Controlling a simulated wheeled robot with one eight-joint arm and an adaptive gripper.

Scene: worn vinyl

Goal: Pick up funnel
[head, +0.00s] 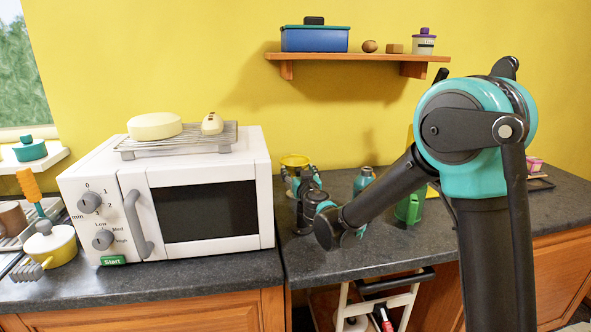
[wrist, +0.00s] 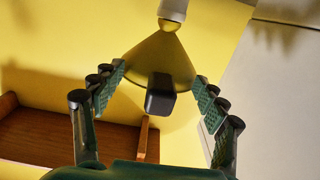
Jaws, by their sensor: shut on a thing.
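The funnel is a yellow cone (wrist: 160,60) with a pale spout end at the top of the wrist view and a dark block at its wide side. My gripper (wrist: 161,84) is shut on it, with one green-padded finger on each side of the cone. In the head view the funnel shows as a small yellow shape (head: 295,160) at the end of my gripper (head: 298,177), just right of the microwave. My arm hides part of this area, and I cannot tell the height above the counter.
A white microwave (head: 205,200) with a rack (head: 180,141) on top stands close on the left. Teal bottle (head: 363,179) and green mug (head: 408,209) stand on the dark counter (head: 350,258) behind my arm. A wooden shelf (head: 355,56) with several items hangs above.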

